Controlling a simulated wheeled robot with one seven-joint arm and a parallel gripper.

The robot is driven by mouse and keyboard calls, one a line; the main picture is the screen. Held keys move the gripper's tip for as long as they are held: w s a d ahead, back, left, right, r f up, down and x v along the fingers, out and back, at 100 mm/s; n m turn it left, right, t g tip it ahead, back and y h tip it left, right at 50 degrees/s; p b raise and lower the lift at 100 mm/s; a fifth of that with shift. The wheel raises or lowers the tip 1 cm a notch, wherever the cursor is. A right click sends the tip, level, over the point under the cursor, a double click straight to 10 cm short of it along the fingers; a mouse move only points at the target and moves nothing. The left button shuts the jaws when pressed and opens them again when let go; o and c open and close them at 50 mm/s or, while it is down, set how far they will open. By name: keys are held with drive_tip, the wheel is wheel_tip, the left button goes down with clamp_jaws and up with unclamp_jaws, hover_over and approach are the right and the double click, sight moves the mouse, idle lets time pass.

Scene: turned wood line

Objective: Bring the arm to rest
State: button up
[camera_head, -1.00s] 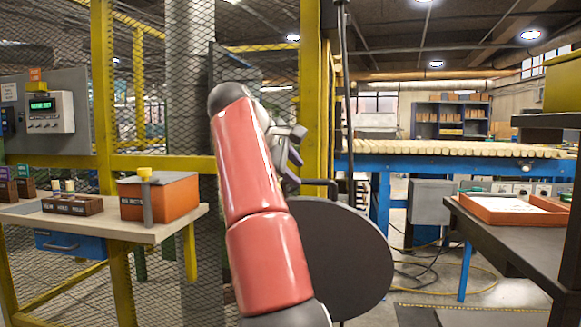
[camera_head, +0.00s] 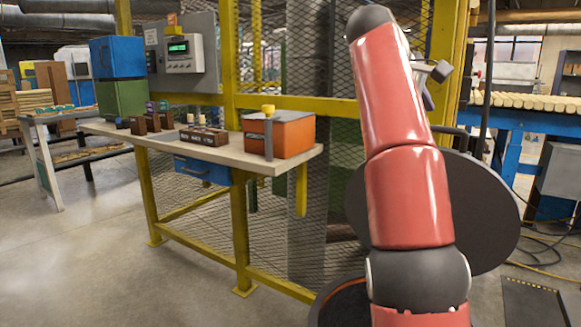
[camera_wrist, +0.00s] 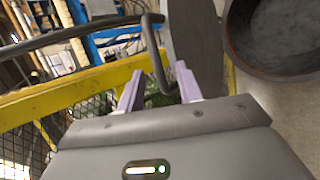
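My red arm stands raised at the right of the head view, bent at its joints. My gripper is mostly hidden behind the arm there; a grey part of it (camera_head: 432,75) shows beside the upper link. In the wrist view my gripper (camera_wrist: 158,88) has its two pale purple fingers apart. Nothing is held between them. A dark bent bar (camera_wrist: 155,50) shows between and beyond the fingers; I cannot tell how near it is.
A workbench (camera_head: 225,153) stands left of my arm, with an orange box (camera_head: 292,134), small dark racks (camera_head: 203,136) and a blue drawer (camera_head: 202,171). A yellow-framed mesh fence (camera_head: 345,102) runs behind. A blue conveyor (camera_head: 520,121) is at right. Floor at left is open.

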drive_tip(key=s+a+f+m+y, duration=0.2)
drive_tip(key=s+a+f, duration=0.3)
drive_tip(key=s+f, duration=0.4)
drive_tip(key=s+a+f+m+y, duration=0.3)
drive_tip(key=s+f, duration=0.7)
drive_tip(key=f, duration=0.4)
drive_tip(key=s+a+f+m+t+y, duration=0.1)
drive_tip(key=s+a+f+m+y, duration=0.2)
drive_tip(key=s+a+f, duration=0.3)
drive_tip(key=s+f, duration=0.3)
drive_tip(key=f, duration=0.3)
drive_tip(key=shift+s+a+f+y, duration=0.15)
drive_tip(key=shift+s+a+y, duration=0.15)
drive_tip(key=shift+s+y, duration=0.1)
